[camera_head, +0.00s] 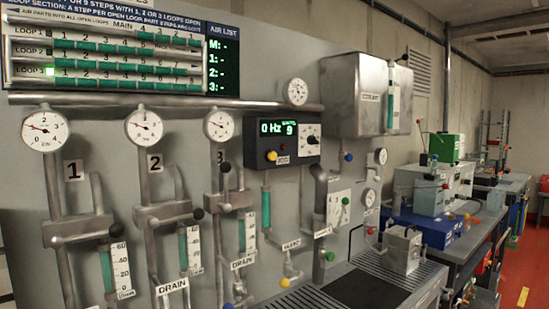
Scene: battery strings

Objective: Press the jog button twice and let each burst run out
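A black control box (290,138) is mounted on the grey wall panel near the middle of the view. Its lit green display (277,128) reads "0 Hz", with small text and what looks like a 9 beside it. A yellow round button (271,155) sits at the box's lower left, just left of a small "JOG" label (284,160). A white dial plate with a dark knob (311,140) is on the box's right side. Nothing covers the button. Neither of my grippers is in view.
Three gauges, one of them this gauge (144,128), sit above valves and green tubes on the left. A loop board (110,55) hangs above. A metal tank (352,95) is right of the box. A slatted bench with a dark mat (369,289) lies below.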

